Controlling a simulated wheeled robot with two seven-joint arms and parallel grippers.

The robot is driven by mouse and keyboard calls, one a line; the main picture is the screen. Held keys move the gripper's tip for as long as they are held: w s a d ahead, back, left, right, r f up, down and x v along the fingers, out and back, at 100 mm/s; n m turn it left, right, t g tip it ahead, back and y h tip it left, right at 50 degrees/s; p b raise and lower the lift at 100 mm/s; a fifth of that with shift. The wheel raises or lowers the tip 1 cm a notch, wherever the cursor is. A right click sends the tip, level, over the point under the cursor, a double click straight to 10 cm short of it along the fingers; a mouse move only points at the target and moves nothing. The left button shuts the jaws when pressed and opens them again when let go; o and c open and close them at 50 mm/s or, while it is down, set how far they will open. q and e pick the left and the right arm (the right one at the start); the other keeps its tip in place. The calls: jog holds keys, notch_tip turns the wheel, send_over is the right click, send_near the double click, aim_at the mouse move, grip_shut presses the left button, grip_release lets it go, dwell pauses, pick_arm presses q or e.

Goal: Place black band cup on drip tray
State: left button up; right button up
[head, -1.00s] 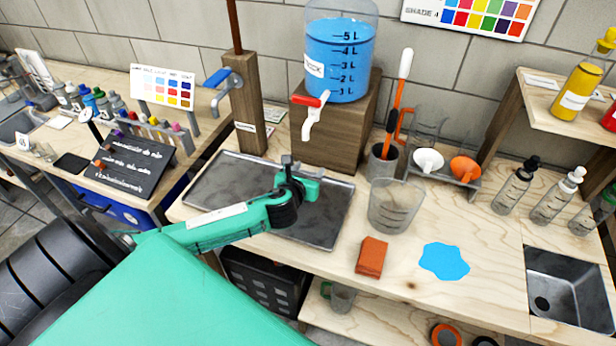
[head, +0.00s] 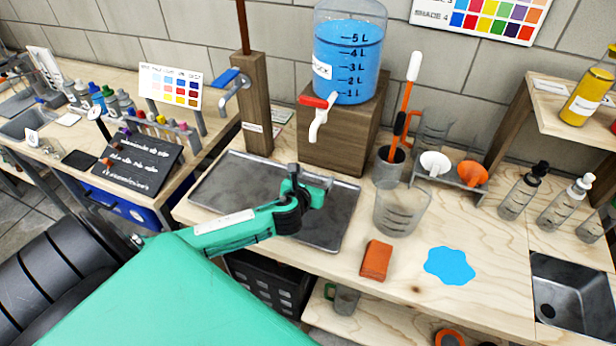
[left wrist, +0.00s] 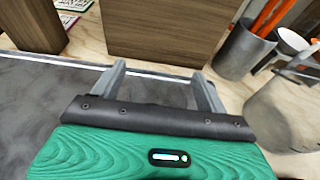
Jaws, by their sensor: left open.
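The drip tray (head: 222,182) is a flat grey metal tray on the wooden bench, in front of the dispenser. A clear, graduated cup (head: 402,212) stands upright on the bench to the right of the tray; I cannot make out a black band on it. It also shows at the right edge of the left wrist view (left wrist: 285,112). My left gripper (head: 318,186) is over the right part of the tray, left of the cup and apart from it. In the left wrist view its two fingers (left wrist: 160,82) are spread with nothing between them. My right gripper is out of view.
A blue-filled dispenser (head: 347,65) with a red-handled tap stands on a wooden block (head: 343,140). An orange sponge (head: 376,260) and a blue spill (head: 450,265) lie in front of the cup. A rack of funnels (head: 450,180) stands behind it. Another cup (head: 346,300) is on the lower shelf.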

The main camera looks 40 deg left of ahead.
pick_arm(q)
jog(key=b+v, duration=0.1)
jog(key=v, duration=1)
jog(key=shift+s+r, duration=0.15)
jog(key=shift+s, duration=0.2)
jog(key=s+f+n, duration=0.1)
jog(key=n, duration=0.1)
jog(key=s+d+n+g, duration=0.1)
jog(key=n, duration=0.1)
jog(key=s+d+f+n+g, duration=0.1)
jog(key=n, duration=0.2)
jog(key=shift+s+f, duration=0.25)
jog(key=shift+f, duration=0.15)
jog(key=s+d+f+n+g+h, duration=0.25)
jog(key=s+d+n+g, duration=0.2)
jog(key=s+n, duration=0.6)
jog(key=s+d+f+n+g+h, duration=0.1)
jog(key=s+d+f+n+g, duration=0.45)
jog(key=n, duration=0.85)
notch_tip(320, 180, down, 29)
jog(key=s, duration=0.2)
jog(key=s+a+f, duration=0.2)
jog(key=s+f, duration=0.7)
jog(key=s+a+f+g, duration=0.1)
jog(key=s+a+f, duration=0.1)
jog(key=s+f, duration=0.8)
jog(key=shift+m, duration=0.35)
